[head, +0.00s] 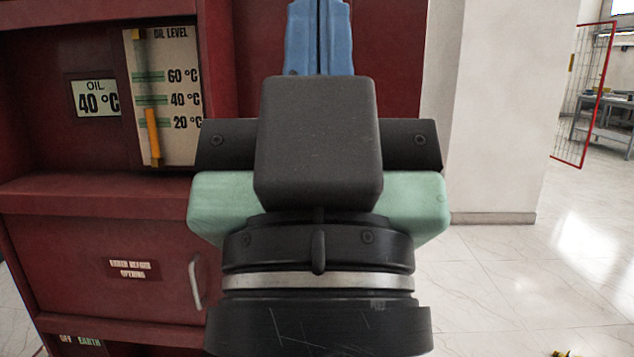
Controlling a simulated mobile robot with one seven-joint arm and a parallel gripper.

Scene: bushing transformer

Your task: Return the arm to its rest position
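My gripper (319,8) fills the middle of the head view, seen from behind. It has a black and pale green body and blue fingers that point up in the picture. The two blue fingers lie side by side with only a thin dark line between them, so it looks shut. Nothing shows between them, though the black housing hides their lower part. The gripper is in front of the dark red transformer cabinet (95,235); I cannot tell the distance between them.
The cabinet has an oil level gauge (175,75), an "OIL 40 °C" plate (95,97) and a drawer-like panel with a metal handle (195,281). A white pillar (500,110) stands at right. Pale tiled floor (530,290) is open at right. A red-framed mesh screen (592,90) stands far right.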

